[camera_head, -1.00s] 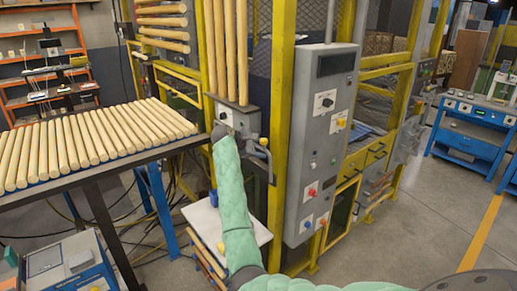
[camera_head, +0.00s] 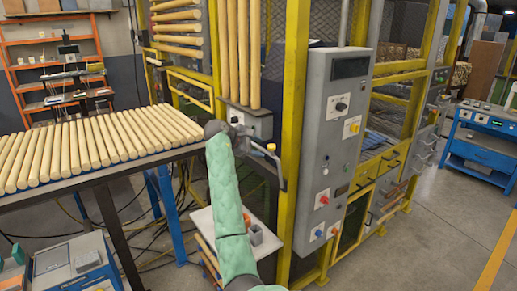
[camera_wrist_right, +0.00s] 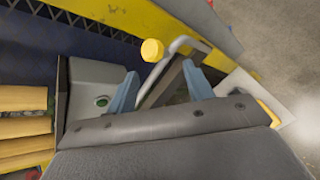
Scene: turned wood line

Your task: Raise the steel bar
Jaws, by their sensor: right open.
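The steel bar (camera_head: 283,174) is a bent grey rod beside a yellow knob (camera_head: 271,147), on the front of the yellow-framed machine. In the right wrist view the bar (camera_wrist_right: 182,43) curves past the knob (camera_wrist_right: 152,50) and runs down toward the space between the fingers. My right gripper (camera_wrist_right: 162,90) is open, with its two blue-grey fingers apart. The bar shows between and beyond them; I cannot tell whether they touch it. In the head view my green-sleeved right arm reaches up to the bar's left, and its fingertips are hard to make out. My left gripper is not in view.
A grey control box (camera_head: 250,123) sits below upright wooden rods (camera_head: 240,50). A tall grey control cabinet (camera_head: 333,150) stands close on the right. A rack of wooden rods (camera_head: 90,140) is on the left. A small white-topped stand (camera_head: 268,243) is below the arm.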

